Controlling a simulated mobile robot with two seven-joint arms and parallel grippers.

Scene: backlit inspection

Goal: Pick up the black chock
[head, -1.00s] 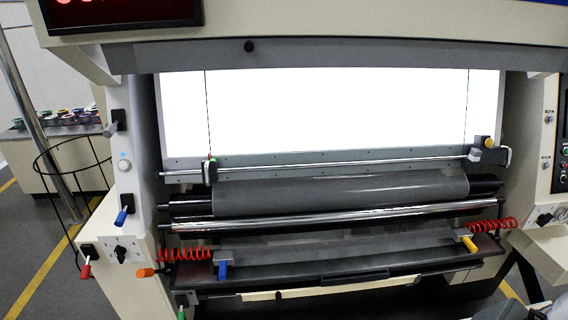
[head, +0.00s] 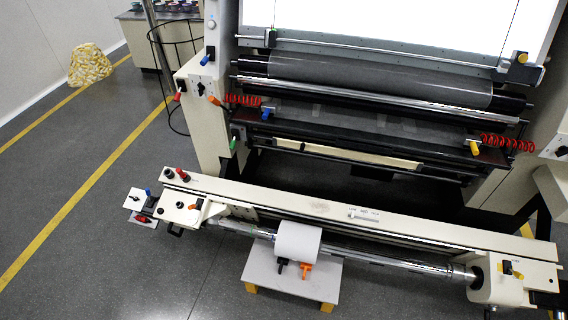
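A small black object that looks like the black chock (head: 281,266) lies on a low grey platform (head: 325,285), at the front of a white roll (head: 298,241). An orange piece of similar size (head: 305,268) lies just right of it. The black object is small in view, and I cannot tell whether it touches the roll. Neither of my grippers shows in the head view.
A long cream beam (head: 360,217) with a metal shaft (head: 385,258) runs behind and through the roll. A cream end block (head: 500,285) stands at right, a control box (head: 183,208) at left. The dark floor (head: 110,270) at left is clear.

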